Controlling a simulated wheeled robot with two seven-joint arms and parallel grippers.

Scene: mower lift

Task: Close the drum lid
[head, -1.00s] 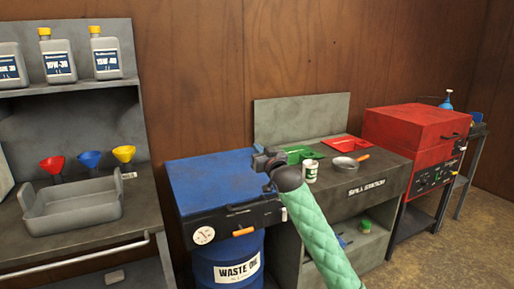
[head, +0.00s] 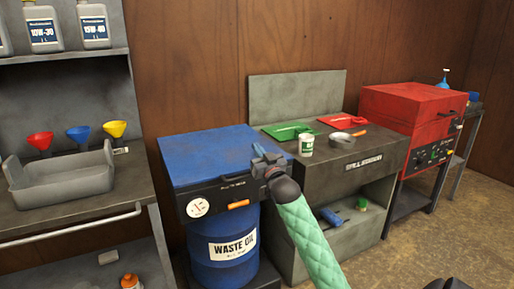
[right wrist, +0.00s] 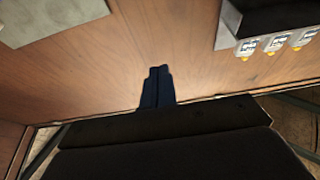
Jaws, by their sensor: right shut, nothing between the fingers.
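The blue drum (head: 222,268) with a "WASTE OIL" label stands below a dark boxy top section. Its blue lid (head: 215,152) lies flat across that top and looks closed. An orange-handled part (head: 238,204) and a round white gauge (head: 198,207) are on the front. My right gripper (head: 259,153) is shut and empty, in front of the lid's right part in the head view; whether it touches cannot be told. Its shut fingers (right wrist: 157,87) also show in the right wrist view, against the wooden wall. My left gripper is not in view.
The spill station bench (head: 365,153) stands right of the drum, with a white cup (head: 306,146), green tray (head: 284,131) and red tray (head: 336,121). A red cabinet (head: 412,108) is farther right. A shelf bench with a grey tray (head: 62,184) stands left.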

